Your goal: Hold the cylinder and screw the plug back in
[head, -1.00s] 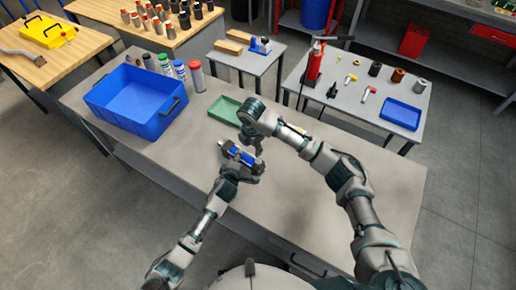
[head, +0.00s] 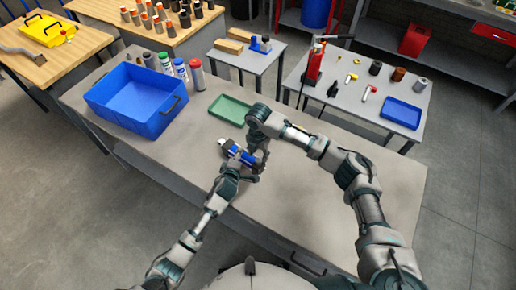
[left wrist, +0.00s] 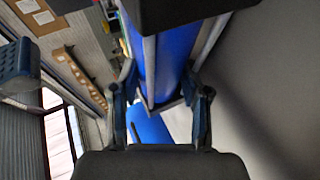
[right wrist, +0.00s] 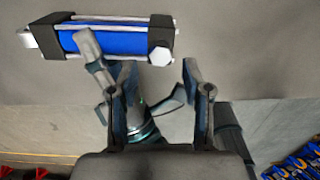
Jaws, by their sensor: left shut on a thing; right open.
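The cylinder (head: 238,152) has a blue body with dark end caps and is held above the workbench. My left gripper (head: 243,168) is shut on it; its blue body fills the space between the fingers in the left wrist view (left wrist: 178,50). In the right wrist view the cylinder (right wrist: 110,41) lies sideways, with a pale metal end at the left. A silver hex-headed plug (right wrist: 160,57) sits at its right end cap; how deep it sits I cannot tell. My right gripper (right wrist: 144,66) is open, close to the cylinder, its fingers apart and not closed on the plug.
A blue bin (head: 168,118) and several spray cans (head: 197,76) stand at the bench's left and back. A green tray (head: 222,104) lies just behind the grippers. The bench's right part is clear. A side table (head: 345,100) with small parts and a blue tray (head: 402,112) stands beyond.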

